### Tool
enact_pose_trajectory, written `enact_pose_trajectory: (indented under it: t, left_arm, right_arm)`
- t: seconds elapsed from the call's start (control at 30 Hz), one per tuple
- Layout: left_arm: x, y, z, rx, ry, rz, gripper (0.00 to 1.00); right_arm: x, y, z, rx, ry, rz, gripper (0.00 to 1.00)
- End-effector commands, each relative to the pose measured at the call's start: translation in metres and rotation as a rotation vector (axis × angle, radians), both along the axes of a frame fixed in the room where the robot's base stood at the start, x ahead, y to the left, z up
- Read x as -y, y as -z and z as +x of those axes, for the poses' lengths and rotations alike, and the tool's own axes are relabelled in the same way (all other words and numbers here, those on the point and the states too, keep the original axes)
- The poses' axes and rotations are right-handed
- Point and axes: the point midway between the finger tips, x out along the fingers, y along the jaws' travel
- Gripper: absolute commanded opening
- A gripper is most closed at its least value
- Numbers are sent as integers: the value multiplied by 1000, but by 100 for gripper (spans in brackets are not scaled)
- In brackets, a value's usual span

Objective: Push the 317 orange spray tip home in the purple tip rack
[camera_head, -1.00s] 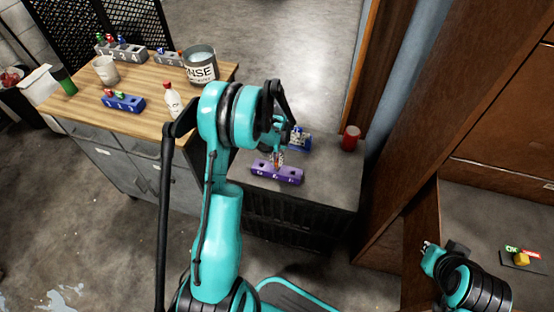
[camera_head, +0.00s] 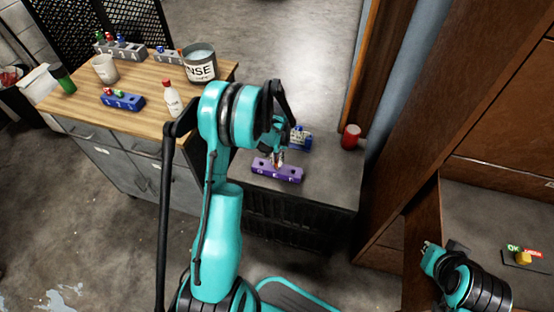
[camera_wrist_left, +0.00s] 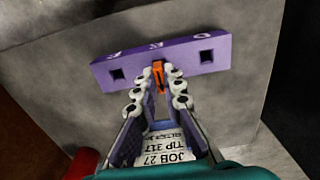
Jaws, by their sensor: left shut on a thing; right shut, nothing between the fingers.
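The purple tip rack (camera_head: 291,177) lies on the dark grey cabinet top; it also shows in the left wrist view (camera_wrist_left: 190,52). Its two outer square holes look empty. The orange spray tip (camera_wrist_left: 158,70) is at the rack's middle position, between my left fingertips. How deep it sits is hidden. My left gripper (camera_head: 279,160) is shut on the tip, coming down over the rack; its fingers (camera_wrist_left: 159,85) are at the rack's edge in the wrist view. My right gripper (camera_head: 428,247) is shut and empty at the lower right, far from the rack.
A blue holder (camera_head: 302,139) is just behind the rack. A white card (camera_wrist_left: 172,146) reads JOB 27 TIP 317. The wooden bench (camera_head: 150,84) holds a blue rack (camera_head: 124,103), bottle (camera_head: 172,98) and rinse can (camera_head: 201,68).

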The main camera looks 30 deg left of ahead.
Motion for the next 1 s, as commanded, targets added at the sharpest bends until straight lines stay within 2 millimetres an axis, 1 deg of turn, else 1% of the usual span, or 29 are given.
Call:
enact_pose_trajectory:
  t: [0.6, 0.63, 0.7, 0.9, 0.93, 0.97, 1.0]
  left_arm:
    - [0, 17, 0, 0, 0, 0, 0]
    - [0, 16, 0, 0, 0, 0, 16]
    - [0, 15, 0, 0, 0, 0, 33]
    - [0, 15, 0, 0, 0, 0, 33]
    - [0, 15, 0, 0, 0, 0, 35]
    - [0, 15, 0, 0, 0, 0, 43]
    - [0, 15, 0, 0, 0, 0, 46]
  right_arm:
    - [0, 13, 0, 0, 0, 0, 0]
    - [0, 12, 0, 0, 0, 0, 0]
    - [0, 12, 0, 0, 0, 0, 0]
    - [0, 12, 0, 0, 0, 0, 0]
    - [0, 12, 0, 0, 0, 0, 0]
    - [0, 12, 0, 0, 0, 0, 0]
    - [0, 12, 0, 0, 0, 0, 0]
